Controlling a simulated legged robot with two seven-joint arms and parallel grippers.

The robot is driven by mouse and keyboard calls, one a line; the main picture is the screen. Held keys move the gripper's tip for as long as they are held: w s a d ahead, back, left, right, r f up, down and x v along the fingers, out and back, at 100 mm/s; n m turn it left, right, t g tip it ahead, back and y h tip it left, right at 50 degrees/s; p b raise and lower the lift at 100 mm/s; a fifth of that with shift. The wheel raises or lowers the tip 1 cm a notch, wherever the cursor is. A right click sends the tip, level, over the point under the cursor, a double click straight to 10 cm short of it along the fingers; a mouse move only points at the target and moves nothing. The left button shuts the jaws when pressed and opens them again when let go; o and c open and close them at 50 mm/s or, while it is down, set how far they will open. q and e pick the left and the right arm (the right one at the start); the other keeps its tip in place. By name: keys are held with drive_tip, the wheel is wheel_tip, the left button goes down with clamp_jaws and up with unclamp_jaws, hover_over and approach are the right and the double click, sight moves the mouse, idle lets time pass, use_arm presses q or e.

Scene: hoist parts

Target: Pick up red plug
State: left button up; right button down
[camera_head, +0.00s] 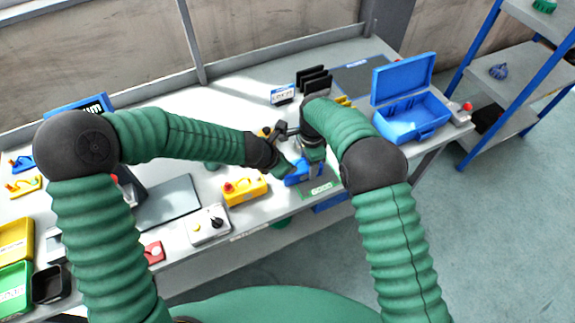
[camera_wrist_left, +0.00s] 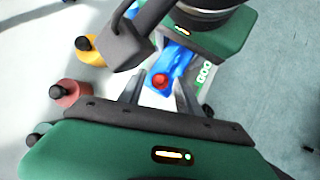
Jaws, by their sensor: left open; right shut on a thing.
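The red plug (camera_wrist_left: 160,81) sits at the near end of a blue hoist part (camera_wrist_left: 178,62) in the left wrist view. The blue part also shows in the head view (camera_head: 297,173), low over the table between my grippers. My left gripper (camera_wrist_left: 160,92) is open, its two dark fingers on either side of the red plug; I cannot tell if they touch it. My right gripper (camera_head: 314,166) is shut on the blue part, from above; the grip itself is mostly hidden. In the head view my left gripper (camera_head: 286,163) is close beside it.
A green-edged mat (camera_head: 320,187) lies under the blue part. An open blue case (camera_head: 412,118) stands at the right. A shelf (camera_head: 500,75) is beyond.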

use_arm(q)
drive_tip(key=shift+w+d+f, duration=0.1)
drive_tip(key=shift+w+f, duration=0.25)
drive_tip(key=shift+f, duration=0.15)
drive_tip(key=shift+s+d+r, duration=0.1)
drive_tip(key=shift+s+r, duration=0.05)
drive_tip(key=c, duration=0.9)
clamp_jaws()
drive_tip(key=shift+w+a, duration=0.2)
drive_tip(key=shift+a, duration=0.15)
